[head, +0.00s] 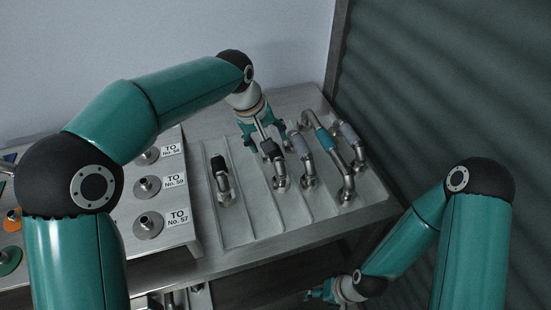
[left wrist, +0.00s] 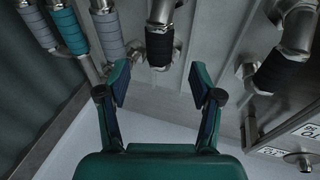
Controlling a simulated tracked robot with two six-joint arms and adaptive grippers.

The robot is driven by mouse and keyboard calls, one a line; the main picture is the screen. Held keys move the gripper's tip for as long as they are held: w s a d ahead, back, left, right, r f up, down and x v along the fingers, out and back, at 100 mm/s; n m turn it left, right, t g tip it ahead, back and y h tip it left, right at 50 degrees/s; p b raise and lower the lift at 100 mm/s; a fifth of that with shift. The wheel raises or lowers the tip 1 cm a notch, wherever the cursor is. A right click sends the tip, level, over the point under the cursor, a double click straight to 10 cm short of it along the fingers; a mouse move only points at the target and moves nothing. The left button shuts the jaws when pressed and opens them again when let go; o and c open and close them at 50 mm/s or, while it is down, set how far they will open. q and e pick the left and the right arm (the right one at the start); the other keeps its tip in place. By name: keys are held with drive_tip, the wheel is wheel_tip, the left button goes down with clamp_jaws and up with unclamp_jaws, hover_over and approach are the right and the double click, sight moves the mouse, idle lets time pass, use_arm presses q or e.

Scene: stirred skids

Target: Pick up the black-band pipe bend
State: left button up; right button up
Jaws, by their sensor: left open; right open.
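One black-band pipe bend (head: 271,150) stands in the tray; in the left wrist view its black band (left wrist: 160,48) lies just beyond and between my left fingertips. A second black-band pipe bend (head: 221,168) stands further left in the tray; it shows at the right of the left wrist view (left wrist: 277,75). My left gripper (head: 262,133) is open and empty at the back of the tray, behind the first black-band bend. Its fingers (left wrist: 159,84) are apart, with no visible hold on the bend. My right gripper (head: 318,292) is open, low beside the bench front.
Grey-band bends (head: 300,146) and a teal-band bend (head: 325,138) stand close to the right in the tray (head: 240,232). A panel with labelled pipe stubs (head: 148,222) lies to the left. A dark corrugated wall (head: 440,90) bounds the right side.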

sight(275, 153)
use_arm(q)
drive_tip(key=shift+s+x, duration=0.2)
drive_tip(key=shift+x, duration=3.25)
drive_tip(key=shift+d, duration=0.1)
clamp_jaws()
